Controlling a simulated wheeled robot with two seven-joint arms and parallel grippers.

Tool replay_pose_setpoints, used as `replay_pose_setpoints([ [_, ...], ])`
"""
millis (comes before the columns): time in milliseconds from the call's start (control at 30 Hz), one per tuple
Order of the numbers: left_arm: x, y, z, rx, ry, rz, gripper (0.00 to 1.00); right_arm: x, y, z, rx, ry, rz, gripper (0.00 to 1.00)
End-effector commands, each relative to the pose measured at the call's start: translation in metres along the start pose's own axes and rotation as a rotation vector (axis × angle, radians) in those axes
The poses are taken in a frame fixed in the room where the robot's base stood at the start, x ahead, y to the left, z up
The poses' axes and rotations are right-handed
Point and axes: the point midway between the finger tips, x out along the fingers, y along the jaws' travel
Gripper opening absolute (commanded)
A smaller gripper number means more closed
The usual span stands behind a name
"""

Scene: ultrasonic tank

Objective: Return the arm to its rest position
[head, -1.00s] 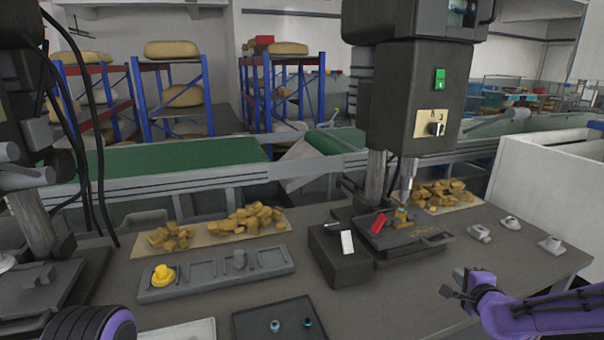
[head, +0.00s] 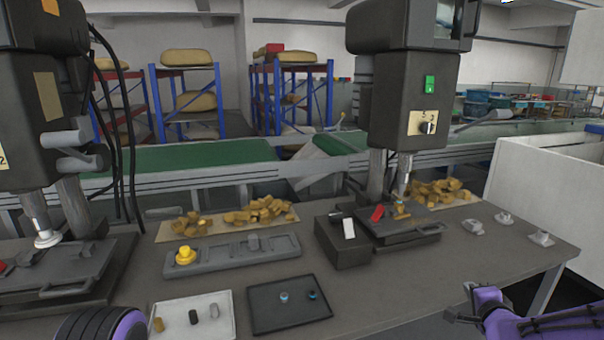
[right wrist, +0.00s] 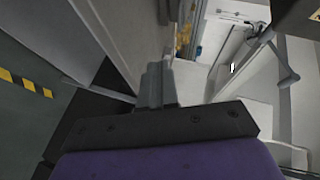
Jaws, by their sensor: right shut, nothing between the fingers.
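My right gripper (head: 458,304) is at the lower right of the head view, in front of the workbench's near edge. It is shut and empty, and touches nothing that I can see. In the right wrist view its fingers (right wrist: 156,85) are together, pointing away from the purple wrist. My purple right arm (head: 510,315) comes in from the right edge. At the bottom left, part of my left arm (head: 100,326) shows, purple with a dark round end; its gripper is out of view.
The workbench (head: 400,280) carries two drill presses, a grey fixture strip (head: 225,262) with a yellow part, a black tray (head: 262,319) and a white tray (head: 220,333) with small parts. A white partition (head: 545,195) stands at right.

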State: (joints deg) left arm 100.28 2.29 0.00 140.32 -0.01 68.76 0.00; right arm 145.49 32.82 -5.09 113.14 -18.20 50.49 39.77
Motion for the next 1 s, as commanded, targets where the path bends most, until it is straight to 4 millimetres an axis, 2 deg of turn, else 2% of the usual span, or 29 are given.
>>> replay_pose_setpoints([
  [167, 0.0, 0.0, 0.0, 0.0, -0.001, -0.001, 0.65, -0.022, 0.049, 0.031, -0.196, -0.005, 0.1, 0.0],
  [267, 0.0, 0.0, 0.0, 0.0, -0.001, -0.001, 0.65, -0.039, 0.089, 0.05, -0.313, -0.024, 0.18, 0.0],
  [367, 0.0, 0.0, 0.0, 0.0, -0.001, -0.001, 0.65, -0.065, 0.138, 0.07, -0.452, -0.062, 0.282, 0.0],
  [467, 0.0, 0.0, 0.0, 0.0, -0.001, 0.0, 0.65, -0.107, 0.201, 0.092, -0.62, -0.13, 0.417, 0.0],
  [500, 0.0, 0.0, 0.0, 0.0, -0.001, 0.0, 0.65, -0.129, 0.229, 0.099, -0.692, -0.168, 0.478, 0.0],
  [567, 0.0, 0.0, 0.0, 0.0, -0.001, 0.0, 0.65, -0.167, 0.268, 0.108, -0.792, -0.231, 0.57, 0.0],
  [600, 0.0, 0.0, 0.0, 0.0, -0.001, -0.001, 0.65, -0.191, 0.291, 0.112, -0.848, -0.275, 0.626, 0.0],
  [700, 0.0, 0.0, 0.0, 0.0, -0.001, -0.001, 0.65, -0.247, 0.335, 0.118, -0.934, -0.375, 0.743, 0.0],
  [800, 0.0, 0.0, 0.0, 0.0, -0.001, -0.001, 0.65, -0.284, 0.363, 0.123, -0.987, -0.461, 0.812, 0.0],
  [833, -0.001, 0.0, 0.0, 0.0, -0.001, -0.001, 0.65, -0.29, 0.369, 0.123, -0.998, -0.478, 0.824, 0.0],
  [900, -0.001, 0.0, 0.0, 0.0, -0.001, -0.001, 0.65, -0.299, 0.377, 0.124, -1.008, -0.498, 0.843, 0.0],
  [1000, -0.001, 0.0, 0.0, 0.0, -0.001, -0.001, 0.65, -0.302, 0.38, 0.123, -1.006, -0.502, 0.851, 0.0],
])
